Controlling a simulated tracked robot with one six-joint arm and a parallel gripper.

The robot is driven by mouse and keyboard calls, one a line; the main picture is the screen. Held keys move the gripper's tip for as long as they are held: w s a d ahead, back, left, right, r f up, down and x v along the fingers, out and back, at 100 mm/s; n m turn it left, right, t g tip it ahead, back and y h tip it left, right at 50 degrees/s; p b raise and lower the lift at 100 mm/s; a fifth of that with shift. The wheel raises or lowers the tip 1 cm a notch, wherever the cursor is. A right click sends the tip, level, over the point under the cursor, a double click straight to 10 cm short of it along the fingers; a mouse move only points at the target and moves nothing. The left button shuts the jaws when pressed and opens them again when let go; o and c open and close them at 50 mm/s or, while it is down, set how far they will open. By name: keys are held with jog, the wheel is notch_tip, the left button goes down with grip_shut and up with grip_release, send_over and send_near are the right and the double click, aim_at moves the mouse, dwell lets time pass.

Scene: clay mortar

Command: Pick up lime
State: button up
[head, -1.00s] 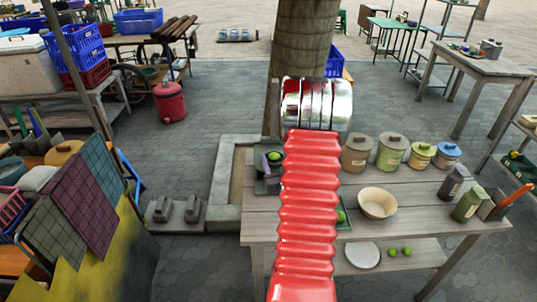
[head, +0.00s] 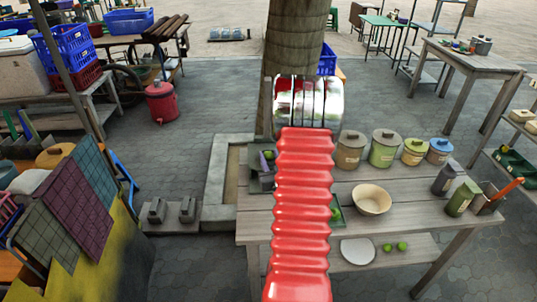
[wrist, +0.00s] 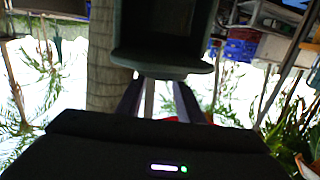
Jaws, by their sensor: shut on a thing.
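My gripper (wrist: 158,92) shows in the wrist view, its two dark fingers reaching up to the lower edge of a dark grey-green container (wrist: 165,62). It is shut on this container; the exact contact is dim. In the head view my red arm hides the gripper. A green lime (head: 269,155) shows by a dark grey box at the table's left end. Another lime (head: 335,214) is partly hidden by my arm, on a green tray (head: 344,222).
The wooden table (head: 420,205) holds a beige bowl (head: 371,199), several lidded canisters (head: 383,148) and green-grey boxes (head: 462,198). A tree trunk (head: 293,45) rises behind. Roof-like panels (head: 75,207) stand at left.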

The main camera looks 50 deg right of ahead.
jog(key=c, duration=0.5)
jog(key=shift+r, duration=0.2)
jog(key=shift+r, duration=4.85)
